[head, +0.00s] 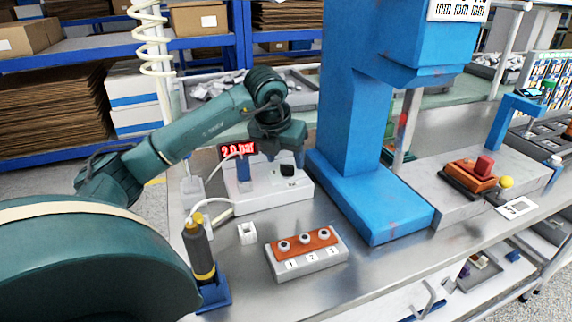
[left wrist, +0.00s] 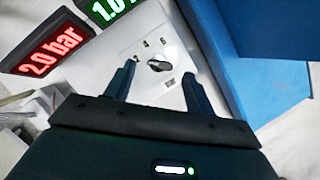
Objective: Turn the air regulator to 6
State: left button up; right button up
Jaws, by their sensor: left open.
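The air regulator is a light box (head: 262,198) on the bench, with a small black knob (head: 287,170) on its top. In the left wrist view the knob (left wrist: 159,65) sits among the marks 2, 4 and 6; its pointer is too small to read surely. A red display (head: 238,150) reads 2.0 bar; it also shows in the left wrist view (left wrist: 42,52). My left gripper (left wrist: 158,72) is open above the panel, its fingers on either side of the knob with gaps showing. My right gripper is not in view.
A large blue press frame (head: 352,130) stands close to the right of the regulator. A grey block with several buttons (head: 306,254), a small white holder (head: 247,233) and a black-yellow tool in a blue stand (head: 199,250) are in front. A green display (left wrist: 108,8) is partly cut off.

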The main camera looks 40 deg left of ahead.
aim_at(286, 166)
pick_arm(q)
jog(key=shift+x, duration=1.5)
jog(key=c, duration=1)
